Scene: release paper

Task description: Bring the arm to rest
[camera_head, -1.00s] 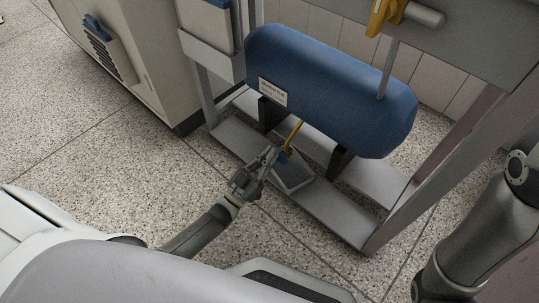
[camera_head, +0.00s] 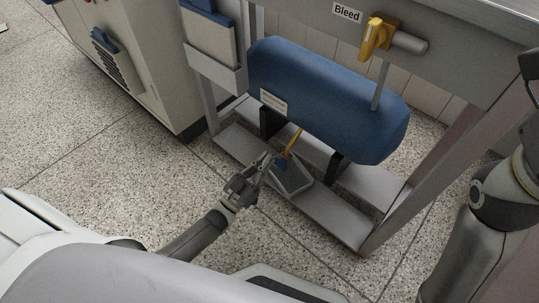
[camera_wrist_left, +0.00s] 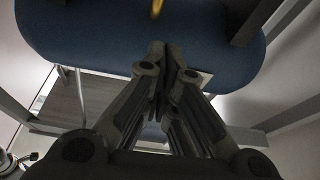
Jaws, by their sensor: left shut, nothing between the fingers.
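My left gripper (camera_head: 265,160) is shut and empty. It is low in front of the metal frame, just left of a small grey tray (camera_head: 292,184) on the frame's lower shelf. In the left wrist view its closed fingers (camera_wrist_left: 166,50) point toward the blue tank. My right arm (camera_head: 490,205) stands at the right edge of the head view; its gripper is out of view.
A blue tank (camera_head: 330,105) with a yellow-handled piece (camera_head: 293,143) below it sits in the metal frame (camera_head: 345,222). A yellow valve (camera_head: 376,38) labelled Bleed is above. A cream cabinet (camera_head: 150,60) stands at left. Speckled floor (camera_head: 90,150) is open at left.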

